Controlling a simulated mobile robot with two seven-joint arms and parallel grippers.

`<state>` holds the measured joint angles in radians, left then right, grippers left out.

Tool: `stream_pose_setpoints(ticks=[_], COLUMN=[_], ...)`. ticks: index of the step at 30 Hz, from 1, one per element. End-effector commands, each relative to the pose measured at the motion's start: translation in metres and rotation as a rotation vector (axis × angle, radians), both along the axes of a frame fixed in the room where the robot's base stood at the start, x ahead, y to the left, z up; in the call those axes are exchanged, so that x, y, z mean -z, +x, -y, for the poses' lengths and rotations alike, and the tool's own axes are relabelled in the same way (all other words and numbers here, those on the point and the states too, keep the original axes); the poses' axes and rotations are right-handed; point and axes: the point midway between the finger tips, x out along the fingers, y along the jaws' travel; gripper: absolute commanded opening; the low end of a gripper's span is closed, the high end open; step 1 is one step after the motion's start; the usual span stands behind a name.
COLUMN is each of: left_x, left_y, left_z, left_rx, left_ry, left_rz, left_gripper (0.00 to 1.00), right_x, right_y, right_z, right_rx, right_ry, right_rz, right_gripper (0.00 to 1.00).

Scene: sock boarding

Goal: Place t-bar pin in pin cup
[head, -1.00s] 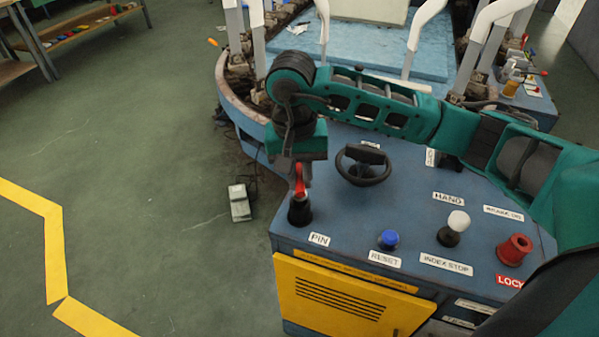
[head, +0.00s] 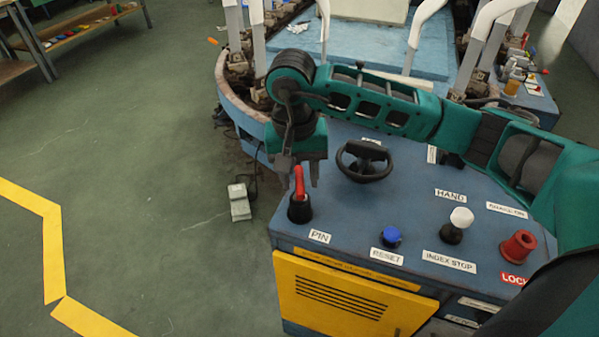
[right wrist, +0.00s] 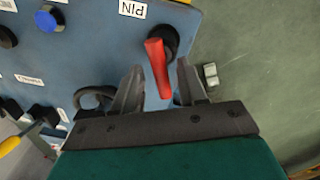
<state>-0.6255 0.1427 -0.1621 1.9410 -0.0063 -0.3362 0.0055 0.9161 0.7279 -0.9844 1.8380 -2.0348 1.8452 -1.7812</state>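The red t-bar pin (head: 299,184) stands in the black pin cup (head: 300,213) above the PIN label at the console's left corner. My right gripper (head: 299,175) is just above the cup, pointing down. Its fingers are spread on either side of the pin, with gaps showing. In the right wrist view the red pin (right wrist: 157,68) lies between the open fingers, apart from both, and its lower end sits in the black cup (right wrist: 170,38). The depth of the pin in the cup is hidden. My left gripper is in neither view.
A black handwheel (head: 364,162) stands close to the right of my gripper. A blue button (head: 391,236), a white-knobbed lever (head: 460,220) and a red knob (head: 518,245) are further right on the console. Open floor lies left.

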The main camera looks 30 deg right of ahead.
Motion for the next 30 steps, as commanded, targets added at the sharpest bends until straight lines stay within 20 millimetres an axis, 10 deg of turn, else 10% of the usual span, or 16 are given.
stream_pose_setpoints(ticks=[14,30], left_x=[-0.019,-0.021], left_y=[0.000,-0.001], left_z=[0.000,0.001], left_rx=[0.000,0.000], left_ry=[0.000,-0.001], left_rz=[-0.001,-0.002], left_gripper=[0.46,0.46], right_x=[-0.017,-0.123], right_y=[0.000,0.002], right_z=[0.000,-0.006], right_rx=[0.000,0.000], right_ry=[0.000,-0.002], right_rz=[-0.002,0.002], right_gripper=[0.42,0.42])
